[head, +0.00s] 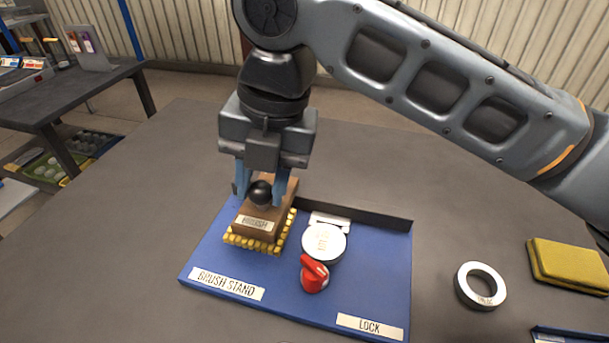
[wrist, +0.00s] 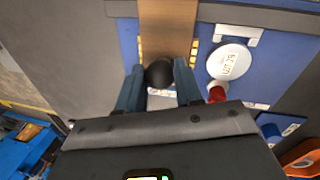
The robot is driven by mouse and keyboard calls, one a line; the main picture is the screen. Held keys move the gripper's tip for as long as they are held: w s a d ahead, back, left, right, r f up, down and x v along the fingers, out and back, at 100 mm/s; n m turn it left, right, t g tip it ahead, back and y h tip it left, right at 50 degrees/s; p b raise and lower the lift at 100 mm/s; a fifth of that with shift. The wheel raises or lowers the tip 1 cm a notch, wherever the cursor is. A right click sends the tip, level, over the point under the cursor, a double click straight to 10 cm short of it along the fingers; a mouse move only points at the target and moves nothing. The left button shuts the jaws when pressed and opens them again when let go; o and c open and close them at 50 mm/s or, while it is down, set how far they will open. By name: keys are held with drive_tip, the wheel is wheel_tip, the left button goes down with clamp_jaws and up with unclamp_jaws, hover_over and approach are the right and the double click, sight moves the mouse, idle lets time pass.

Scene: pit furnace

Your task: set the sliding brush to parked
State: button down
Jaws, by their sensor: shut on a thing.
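The sliding brush (head: 256,221) has a wooden block, yellow bristles and a black ball knob (head: 260,193). It sits on the left part of the blue brush stand (head: 220,267), by the dark back rail. My gripper (head: 264,188) is above it, its blue fingers shut on the knob from both sides. In the wrist view the knob (wrist: 159,74) shows between the fingertips, with the wooden block (wrist: 168,28) behind it. A white round dial (head: 324,243) and a red lock lever (head: 314,273) stand right of the brush, apart from it.
A white ring (head: 480,286) and a yellow sponge-like block (head: 566,265) lie right of the stand on the grey table (head: 120,235). A dark rail (head: 360,212) runs along the stand's back edge. The table left of the stand is clear.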

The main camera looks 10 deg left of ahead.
sight(265, 182)
drive_tip(key=shift+w+a, duration=0.1)
drive_tip(key=shift+a, duration=0.5)
drive_tip(key=c, duration=0.8)
unclamp_jaws()
drive_tip(key=shift+o, duration=0.2)
drive_tip(key=shift+d+r+p, duration=0.1)
drive_tip(key=shift+d+r, duration=0.15)
drive_tip(key=shift+r, duration=1.05)
drive_tip(key=shift+d+r+p, duration=0.1)
drive_tip(key=shift+d+r, duration=0.15)
drive_tip(key=shift+r, duration=1)
drive_tip(key=shift+d+r+p, duration=0.1)
drive_tip(key=shift+d+r, duration=0.15)
drive_tip(key=shift+r, duration=1.05)
